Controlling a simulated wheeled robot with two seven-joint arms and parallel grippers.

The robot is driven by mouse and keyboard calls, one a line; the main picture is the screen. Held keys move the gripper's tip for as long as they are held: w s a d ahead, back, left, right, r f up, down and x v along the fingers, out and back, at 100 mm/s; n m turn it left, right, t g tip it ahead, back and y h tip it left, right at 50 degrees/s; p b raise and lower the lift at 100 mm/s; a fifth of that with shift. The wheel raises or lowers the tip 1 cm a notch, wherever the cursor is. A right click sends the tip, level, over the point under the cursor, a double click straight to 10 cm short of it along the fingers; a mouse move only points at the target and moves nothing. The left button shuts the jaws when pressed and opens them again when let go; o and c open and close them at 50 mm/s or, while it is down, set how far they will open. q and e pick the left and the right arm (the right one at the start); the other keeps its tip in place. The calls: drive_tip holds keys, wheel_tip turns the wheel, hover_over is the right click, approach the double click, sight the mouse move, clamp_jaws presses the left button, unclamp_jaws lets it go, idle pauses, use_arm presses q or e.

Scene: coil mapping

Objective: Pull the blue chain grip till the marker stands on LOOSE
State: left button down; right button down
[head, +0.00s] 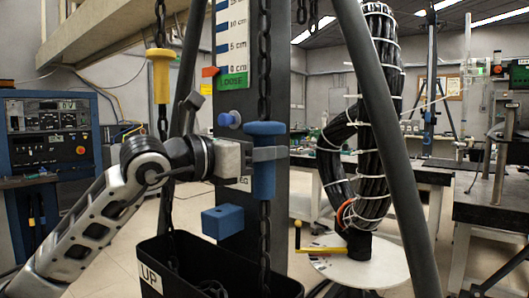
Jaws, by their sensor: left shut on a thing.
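The blue chain grip (263,178) hangs on the dark chain in the middle of the head view. My left gripper (268,154) comes in from the left and is shut on it, just below its wide top collar. The scale board (232,30) above carries centimetre marks and a green LOOSE label (233,79). A red-orange marker (210,71) sits at the board's left edge, level with the upper part of the LOOSE label. A yellow chain grip (161,75) hangs on another chain at the upper left. My right gripper is not in view.
A black bin (215,262) labelled UP stands below, with chain hanging into it. A blue block (222,222) juts from the dark post. Grey frame legs (390,150) slant down on the right, beside a black cable coil (370,180) above a white dial disc (375,268).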

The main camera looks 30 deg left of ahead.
use_arm(q)
wheel_tip(320, 180, down, 2)
drive_tip(key=shift+f+b, duration=0.15)
drive_tip(key=shift+b, duration=0.45)
drive_tip(key=shift+f, duration=0.25)
